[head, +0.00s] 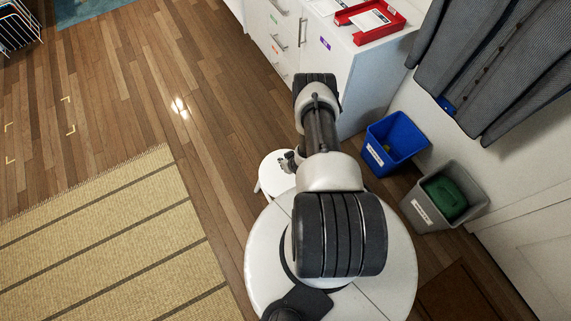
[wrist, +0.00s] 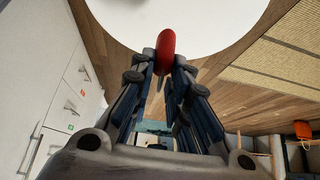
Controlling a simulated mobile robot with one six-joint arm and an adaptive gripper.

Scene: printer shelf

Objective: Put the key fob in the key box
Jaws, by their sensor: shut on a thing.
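The key fob (wrist: 166,46) looks like a rounded red piece with a thin dark part hanging below it. My gripper (wrist: 165,66) is shut on it, with the fob between the two fingertips in the wrist view. In the head view my gripper (head: 290,161) shows small beside my arm, over or beside a round white top (head: 273,172); the fob cannot be made out there. I cannot pick out a key box in either view.
A white drawer cabinet (head: 345,75) bears a red tray (head: 369,20) with paper. A blue bin (head: 391,142) and a grey bin (head: 423,205) with a green insert stand to the right. A striped rug (head: 120,240) lies on the left. The wooden floor (head: 150,80) is largely open.

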